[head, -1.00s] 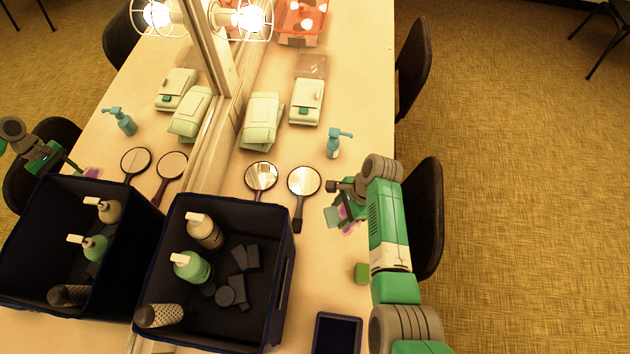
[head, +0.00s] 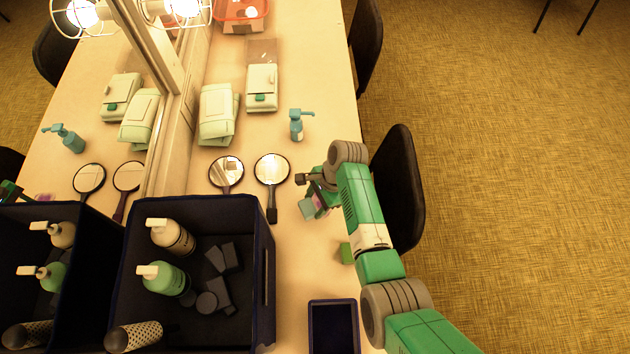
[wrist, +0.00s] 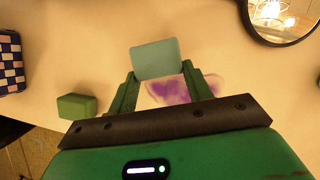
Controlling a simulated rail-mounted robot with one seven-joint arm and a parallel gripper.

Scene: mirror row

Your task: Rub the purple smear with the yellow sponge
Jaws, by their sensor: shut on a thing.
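My gripper (wrist: 160,76) is shut on a pale blue-green sponge (wrist: 156,59), which also shows in the head view (head: 307,208). I see no clearly yellow sponge. The purple smear (wrist: 184,90) lies on the table; in the wrist view it shows between my fingers, just below the held sponge and partly behind my right finger. In the head view only a bit of purple shows beside my gripper (head: 314,198). I cannot tell whether the sponge touches the table. A green block (wrist: 76,105) lies to the left of my gripper in the wrist view, apart from it.
Hand mirrors (head: 272,169) lie left of my gripper, with a blue pump bottle (head: 296,126) beyond. A dark bin (head: 264,290) of bottles and a small dark tray (head: 311,330) stand nearer. A chair (head: 400,185) is close on the right. A wall mirror doubles things at left.

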